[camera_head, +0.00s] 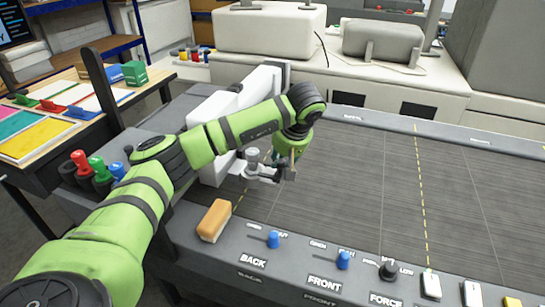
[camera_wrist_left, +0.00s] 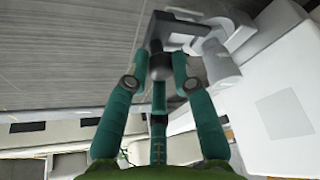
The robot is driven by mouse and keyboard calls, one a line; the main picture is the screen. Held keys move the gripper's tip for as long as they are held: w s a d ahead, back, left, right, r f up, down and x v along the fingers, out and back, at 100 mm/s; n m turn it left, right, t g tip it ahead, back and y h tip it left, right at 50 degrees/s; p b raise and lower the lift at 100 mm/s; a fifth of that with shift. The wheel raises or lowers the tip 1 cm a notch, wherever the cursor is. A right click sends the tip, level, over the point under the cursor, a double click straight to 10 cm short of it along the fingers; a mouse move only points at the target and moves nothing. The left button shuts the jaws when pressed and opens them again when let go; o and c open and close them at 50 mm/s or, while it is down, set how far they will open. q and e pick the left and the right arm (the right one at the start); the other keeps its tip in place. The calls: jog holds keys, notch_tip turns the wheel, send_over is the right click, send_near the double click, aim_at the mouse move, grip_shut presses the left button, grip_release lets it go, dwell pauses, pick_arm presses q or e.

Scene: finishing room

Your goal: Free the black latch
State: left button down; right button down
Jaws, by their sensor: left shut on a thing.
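My left gripper (camera_head: 288,170) reaches down beside the white housing at the left end of the dark ribbed bed. The knob seems to belong to the black latch, whose dark frame-like part (camera_wrist_left: 178,28) lies just beyond the fingertips. A grey bracket (camera_head: 258,165) shows beside the gripper in the head view. The gripper and arm partly hide the latch there, and I cannot tell its exact position. My right gripper is not in view.
The white housing (camera_head: 228,110) stands close to the left gripper. An orange-topped block (camera_head: 213,222) rests on the front panel, near blue switches (camera_head: 273,239) and a black knob (camera_head: 388,271). The ribbed bed (camera_head: 360,190) is clear to the right.

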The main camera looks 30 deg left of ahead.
pick_arm(q)
jog(key=shift+d, duration=0.15)
jog(key=c, duration=1.1)
grip_release()
jog(key=shift+o, duration=0.2)
jog(key=shift+w, duration=0.1)
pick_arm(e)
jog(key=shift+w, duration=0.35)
pick_arm(q)
jog(key=v, duration=1.2)
